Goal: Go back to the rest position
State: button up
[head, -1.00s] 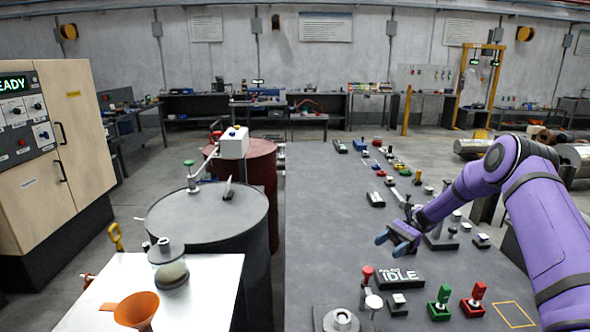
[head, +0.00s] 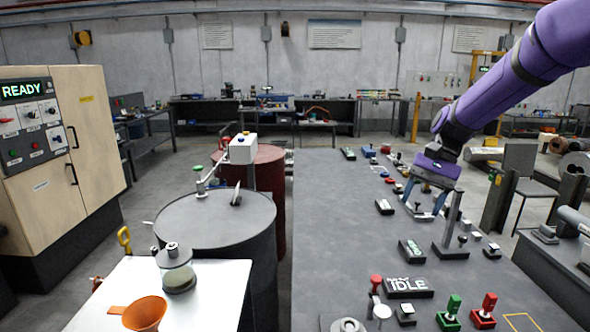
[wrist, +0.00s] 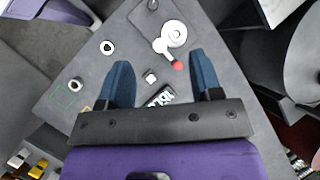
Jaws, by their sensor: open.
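My gripper (head: 427,214) is above the right part of the long grey table (head: 340,250), pointing down with its two blue fingers apart. Nothing is between the fingers. In the wrist view my gripper (wrist: 160,85) also shows open, with dark blue fingers spread wide over the grey tabletop. My purple arm comes in from the upper right of the head view.
Switches and knobs stand along the table, including a red-topped lever (head: 376,284), a green switch (head: 450,312) and a red switch (head: 485,310). A grey barrel (head: 215,222) and a red barrel (head: 262,180) stand left of it. A white table (head: 210,290) holds an orange funnel (head: 143,313).

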jog(key=s+d+r+n+t+h, duration=0.1)
jog(key=s+r+n+t+h, duration=0.1)
jog(key=s, duration=1.1)
jog(key=s+d+r+n+t+h, duration=0.2)
jog(key=s+r+t, duration=0.4)
jog(key=s, duration=0.8)
jog(key=shift+r+n+t+h, duration=0.35)
jog(key=shift+n+t+h, duration=0.3)
jog(key=shift+n, duration=0.25)
